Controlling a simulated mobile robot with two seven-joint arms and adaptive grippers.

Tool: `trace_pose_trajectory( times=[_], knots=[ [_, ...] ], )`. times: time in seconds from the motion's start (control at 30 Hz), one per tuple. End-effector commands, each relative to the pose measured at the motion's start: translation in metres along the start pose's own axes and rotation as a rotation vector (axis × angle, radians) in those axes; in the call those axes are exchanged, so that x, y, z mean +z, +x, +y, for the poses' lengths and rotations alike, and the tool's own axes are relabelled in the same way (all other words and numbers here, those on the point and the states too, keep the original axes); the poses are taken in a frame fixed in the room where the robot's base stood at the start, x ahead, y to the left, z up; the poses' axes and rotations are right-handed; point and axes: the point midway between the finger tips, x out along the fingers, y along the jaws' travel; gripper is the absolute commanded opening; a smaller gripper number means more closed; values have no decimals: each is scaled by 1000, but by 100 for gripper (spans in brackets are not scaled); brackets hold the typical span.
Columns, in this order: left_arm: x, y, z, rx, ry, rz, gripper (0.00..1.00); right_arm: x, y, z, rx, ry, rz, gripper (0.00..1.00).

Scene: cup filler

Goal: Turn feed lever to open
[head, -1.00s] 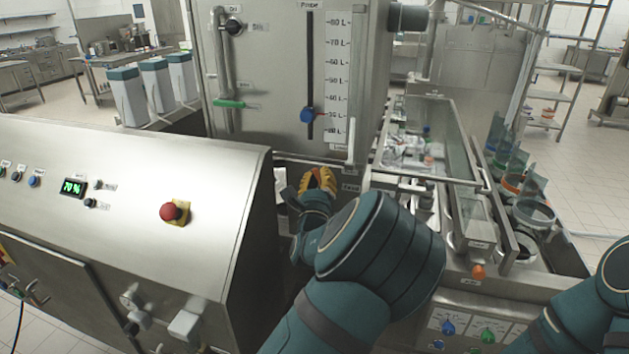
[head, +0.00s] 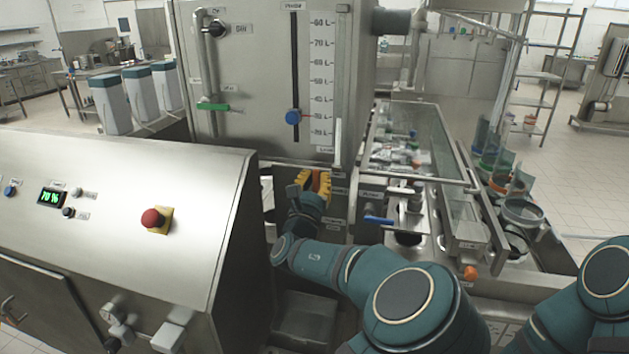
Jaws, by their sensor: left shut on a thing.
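My left gripper (head: 315,184), with yellow-orange fingers, is at the lower edge of the steel tank (head: 262,130), in the gap right of the control console. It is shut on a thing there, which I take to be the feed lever. The fingers and wrist hide the lever, so its angle cannot be told. Small labels (head: 334,222) sit just right of and below the gripper, too small to read. My right arm shows at the lower right, its gripper out of the picture.
The sloped console (head: 120,200) with a red stop button (head: 152,219) stands close on the left. A blue handle (head: 378,220) juts out right of the gripper. The glass-covered cup line (head: 425,140) runs along the right. The tank carries a green handle (head: 213,106).

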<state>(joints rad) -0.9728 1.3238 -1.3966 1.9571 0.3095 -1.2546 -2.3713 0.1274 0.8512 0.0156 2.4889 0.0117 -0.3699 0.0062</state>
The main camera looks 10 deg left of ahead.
Motion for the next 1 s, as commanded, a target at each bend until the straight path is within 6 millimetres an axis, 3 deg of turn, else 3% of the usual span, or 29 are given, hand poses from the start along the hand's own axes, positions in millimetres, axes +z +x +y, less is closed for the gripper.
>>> trace_pose_trajectory(
  times=[0.3,0.33,0.4,0.43,0.77,1.0],
  knots=[
    [2,1,-1,-4,0,-5,0,0,0,0,0,0,0,47],
    [2,1,-2,-4,0,-6,18,0,0,0,0,0,0,47],
    [2,1,-1,-4,0,-5,43,0,0,0,0,0,0,47],
    [2,1,-1,-4,0,-5,45,0,0,0,0,0,0,47],
    [0,-2,-1,-1,0,-1,45,0,0,0,0,0,0,47],
    [0,-33,-1,-1,1,1,45,0,0,0,0,0,0,47]
  ],
)
